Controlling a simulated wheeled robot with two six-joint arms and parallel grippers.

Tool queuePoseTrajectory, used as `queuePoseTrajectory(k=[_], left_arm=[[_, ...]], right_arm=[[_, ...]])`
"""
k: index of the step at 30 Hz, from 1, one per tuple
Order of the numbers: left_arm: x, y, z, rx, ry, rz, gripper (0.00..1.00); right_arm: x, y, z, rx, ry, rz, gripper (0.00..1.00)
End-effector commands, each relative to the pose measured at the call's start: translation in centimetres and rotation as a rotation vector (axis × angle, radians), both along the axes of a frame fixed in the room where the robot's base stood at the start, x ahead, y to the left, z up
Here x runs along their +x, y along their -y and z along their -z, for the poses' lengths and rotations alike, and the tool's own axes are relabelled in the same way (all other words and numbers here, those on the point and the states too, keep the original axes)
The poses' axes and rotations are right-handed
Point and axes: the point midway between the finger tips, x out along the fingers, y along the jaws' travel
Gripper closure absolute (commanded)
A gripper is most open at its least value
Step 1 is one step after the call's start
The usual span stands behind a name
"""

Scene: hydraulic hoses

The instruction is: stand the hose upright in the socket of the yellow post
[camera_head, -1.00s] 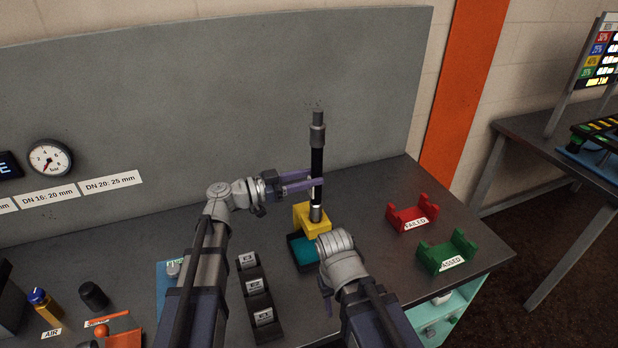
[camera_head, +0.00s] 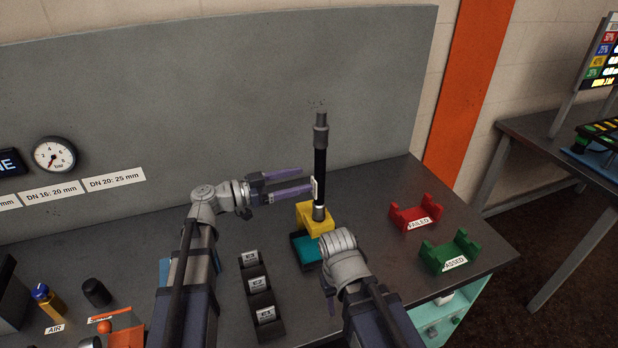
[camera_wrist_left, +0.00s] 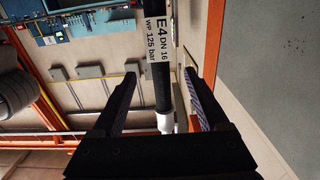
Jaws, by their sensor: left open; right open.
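The hose (camera_head: 320,160) is black with grey metal end fittings and stands upright in the yellow post (camera_head: 313,219). A white tag shows on its lower half. In the left wrist view the hose (camera_wrist_left: 160,85) carries a label reading E4 DN 16, WP 125 bar, and appears beyond and between the fingers. My left gripper (camera_head: 306,182) is open, its purple fingers pointing right at the hose from its left, apart from it. My right gripper is hidden behind its own wrist, in front of the post.
A teal-lined tray (camera_head: 306,250) lies before the post. A red FAILED cradle (camera_head: 414,216) and a green PASSED cradle (camera_head: 449,254) stand to the right. Black holders (camera_head: 257,290) labelled E1 to E3 stand at front centre. A grey panel (camera_head: 220,90) rises behind.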

Motion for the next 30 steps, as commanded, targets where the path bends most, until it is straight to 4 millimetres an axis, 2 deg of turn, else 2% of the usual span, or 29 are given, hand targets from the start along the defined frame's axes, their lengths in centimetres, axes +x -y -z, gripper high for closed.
queuePoseTrajectory(k=[3, 9, 30], left_arm=[[-0.7, -1.7, 0.0, -0.001, 0.0, -0.002, 0.23], [-1.3, -3.0, 0.0, -0.001, 0.0, -0.001, 0.23], [-1.3, -3.1, 0.0, -0.001, 0.0, 0.0, 0.23]], right_arm=[[0.0, 0.0, 0.0, 0.0, 0.0, 0.0, 0.5], [0.0, 0.0, 0.0, 0.0, 0.0, 0.0, 0.5], [0.0, 0.0, 0.0, 0.0, 0.0, 0.0, 0.5]])
